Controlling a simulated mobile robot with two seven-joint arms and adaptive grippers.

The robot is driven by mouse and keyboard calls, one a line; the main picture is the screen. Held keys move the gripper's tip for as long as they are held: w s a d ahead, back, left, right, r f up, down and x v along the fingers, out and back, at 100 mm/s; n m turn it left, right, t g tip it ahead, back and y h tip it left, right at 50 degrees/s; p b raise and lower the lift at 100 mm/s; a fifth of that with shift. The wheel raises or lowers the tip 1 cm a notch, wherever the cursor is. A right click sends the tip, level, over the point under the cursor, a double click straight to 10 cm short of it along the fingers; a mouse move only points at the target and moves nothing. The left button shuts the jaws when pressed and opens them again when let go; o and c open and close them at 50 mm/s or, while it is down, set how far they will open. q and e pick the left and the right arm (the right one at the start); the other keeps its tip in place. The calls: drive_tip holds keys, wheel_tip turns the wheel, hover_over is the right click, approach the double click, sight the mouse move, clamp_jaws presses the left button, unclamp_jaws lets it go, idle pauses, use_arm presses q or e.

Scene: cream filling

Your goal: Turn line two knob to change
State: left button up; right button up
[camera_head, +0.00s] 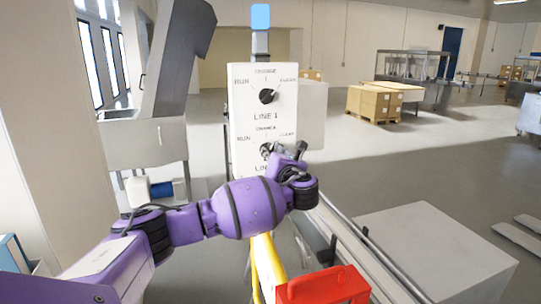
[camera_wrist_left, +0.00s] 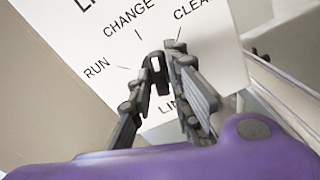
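A white control panel (camera_head: 241,112) stands upright in the head view, with the black line one knob (camera_head: 267,97) above and the black line two knob (camera_head: 265,150) below. The line two dial has RUN, CHANGE and CLEAN marks, which read clearly in the left wrist view. There the line two knob (camera_wrist_left: 158,76) sits between the fingertips of my left gripper (camera_wrist_left: 160,62). The fingers close in on both its sides and appear to touch it. The left gripper (camera_head: 283,150) hides part of the lower dial in the head view. Exactly which mark the knob points at is unclear. My right gripper is not in view.
A red box-like part (camera_head: 324,287) and a yellow bar (camera_head: 265,262) are in front below the panel. A grey box (camera_head: 437,240) stands to the right beside a metal rail. A grey machine (camera_head: 143,143) stands left. Cartons (camera_head: 372,103) are far behind on open floor.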

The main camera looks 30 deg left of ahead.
use_arm(q)
clamp_jaws()
drive_tip(key=shift+n, duration=1.9)
drive_tip(key=o, duration=0.5)
unclamp_jaws()
drive_tip(key=shift+o, duration=0.2)
drive_tip(key=v, duration=1.2)
drive_tip(key=shift+f, duration=0.1)
